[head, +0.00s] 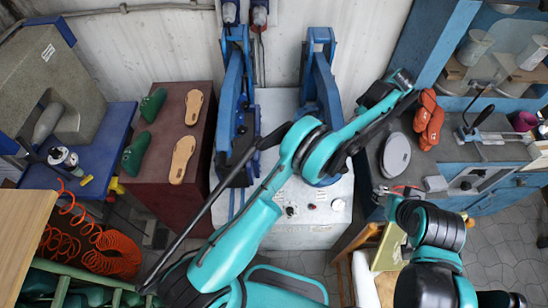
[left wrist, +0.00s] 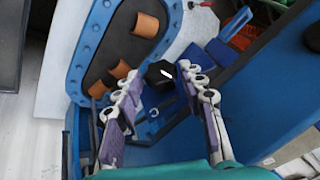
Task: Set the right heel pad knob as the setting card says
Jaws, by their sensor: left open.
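In the left wrist view a black knob (left wrist: 153,73) with a short white mark shows just beyond my fingertips. My left gripper (left wrist: 160,80) is open, its white and purple fingers spread to either side of the line to the knob. I cannot tell whether they touch it. In the head view the white front panel (head: 300,238) of the blue twin press carries small dark and red controls (head: 312,207). My left arm crosses over this press, and its gripper cannot be made out there. My right gripper is not in view. No setting card can be read.
The head view shows a maroon stand (head: 160,210) with soles and green shoe forms, and a blue bench (head: 490,152) at right.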

